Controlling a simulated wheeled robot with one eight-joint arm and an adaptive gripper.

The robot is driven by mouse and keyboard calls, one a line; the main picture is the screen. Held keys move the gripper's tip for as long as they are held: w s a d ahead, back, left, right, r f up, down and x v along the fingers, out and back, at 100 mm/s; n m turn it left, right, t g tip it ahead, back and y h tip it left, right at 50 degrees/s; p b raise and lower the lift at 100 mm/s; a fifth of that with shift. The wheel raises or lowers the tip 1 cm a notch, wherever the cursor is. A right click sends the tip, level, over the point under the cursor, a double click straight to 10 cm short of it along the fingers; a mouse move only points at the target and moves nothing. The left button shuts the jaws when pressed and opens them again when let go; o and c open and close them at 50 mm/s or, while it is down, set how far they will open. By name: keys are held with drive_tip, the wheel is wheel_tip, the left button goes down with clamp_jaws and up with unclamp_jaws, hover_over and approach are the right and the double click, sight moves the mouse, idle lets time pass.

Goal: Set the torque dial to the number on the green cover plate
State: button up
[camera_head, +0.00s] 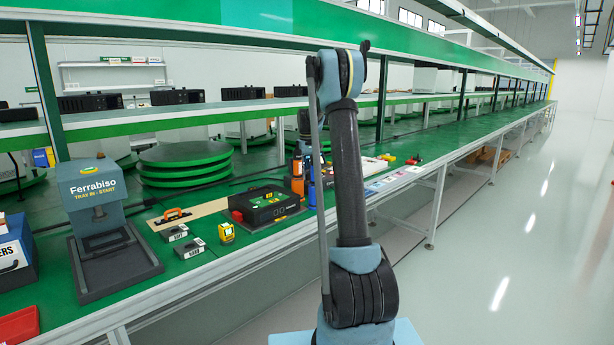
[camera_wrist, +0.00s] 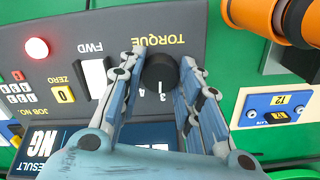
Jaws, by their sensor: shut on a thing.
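In the wrist view the black torque dial (camera_wrist: 160,72) sits on a dark grey panel, under the upside-down word TORQUE. Digits 3 and 4 show beside it; the rest of its scale is hidden or too small. My gripper (camera_wrist: 162,60) is shut on the dial, one finger on each side. In the head view my arm hides the gripper and the dial.
On the panel are a red lit lamp (camera_wrist: 36,48), a white FWD switch (camera_wrist: 95,76), a yellow ZERO button (camera_wrist: 65,95) and a display reading NG.

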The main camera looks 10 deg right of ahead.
sight(307, 174)
drive_tip(key=m, duration=0.6)
drive_tip(key=shift+m, duration=0.3)
idle(0.4)
drive_tip(key=o, duration=1.1)
wheel_tip(307, 174, up, 12)
drive_tip(key=shift+w+f, duration=0.1)
